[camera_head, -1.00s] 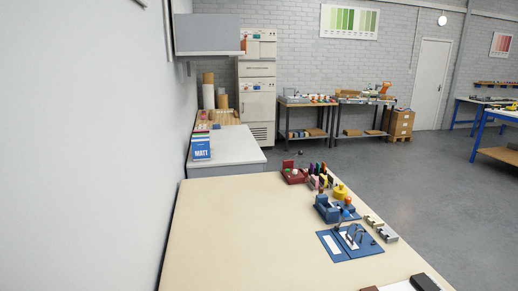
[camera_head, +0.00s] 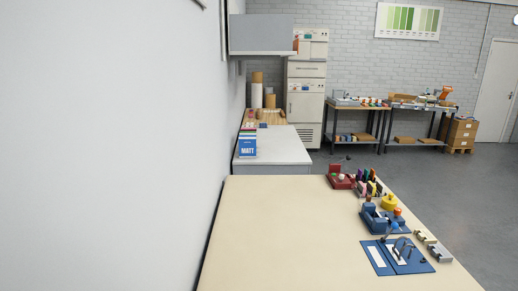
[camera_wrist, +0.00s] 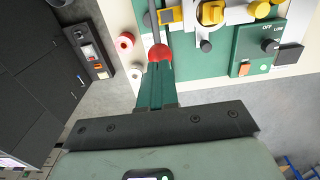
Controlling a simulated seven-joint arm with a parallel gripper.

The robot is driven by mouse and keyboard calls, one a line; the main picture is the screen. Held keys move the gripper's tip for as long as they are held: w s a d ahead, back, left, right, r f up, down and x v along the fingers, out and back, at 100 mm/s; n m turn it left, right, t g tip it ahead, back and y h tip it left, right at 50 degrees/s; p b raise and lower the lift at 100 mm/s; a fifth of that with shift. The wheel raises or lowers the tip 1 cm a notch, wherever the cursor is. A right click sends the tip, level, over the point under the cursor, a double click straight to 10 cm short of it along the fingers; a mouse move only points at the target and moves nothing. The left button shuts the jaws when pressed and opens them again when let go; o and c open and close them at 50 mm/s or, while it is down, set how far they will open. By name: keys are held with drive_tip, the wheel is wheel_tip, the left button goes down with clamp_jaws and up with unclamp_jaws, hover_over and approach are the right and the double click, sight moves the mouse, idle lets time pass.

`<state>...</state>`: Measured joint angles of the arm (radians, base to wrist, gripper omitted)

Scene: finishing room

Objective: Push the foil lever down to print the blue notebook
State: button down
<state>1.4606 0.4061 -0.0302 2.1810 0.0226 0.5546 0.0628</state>
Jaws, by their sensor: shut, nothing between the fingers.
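In the wrist view, a lever with a red ball knob (camera_wrist: 159,53) and a dark rod rises over a green and cream machine (camera_wrist: 215,67). My gripper (camera_wrist: 157,66) has its green fingers together, with the tips at or just short of the red knob. I cannot tell whether they touch it. The knob is not between the fingers. I cannot make out the blue notebook in either view. The head view does not show my gripper or this lever.
Beside the lever are yellow parts (camera_wrist: 212,12) and a switch panel (camera_wrist: 262,45) marked OFF and LOW. Red and white rolls (camera_wrist: 125,41) lie to the left. In the head view, a pale table (camera_head: 290,235) has blue fixtures (camera_head: 397,257) at its right and clear room at left.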

idle(0.7)
drive_tip(key=shift+f, duration=1.35)
drive_tip(key=shift+d+f, duration=0.15)
drive_tip(key=shift+f, duration=0.85)
drive_tip(key=shift+d+f, duration=0.15)
drive_tip(key=shift+f, duration=0.95)
wheel_tip(320, 180, down, 3)
drive_tip(key=shift+a, duration=0.1)
drive_tip(key=shift+a+r, duration=0.15)
drive_tip(key=shift+r, duration=5.4)
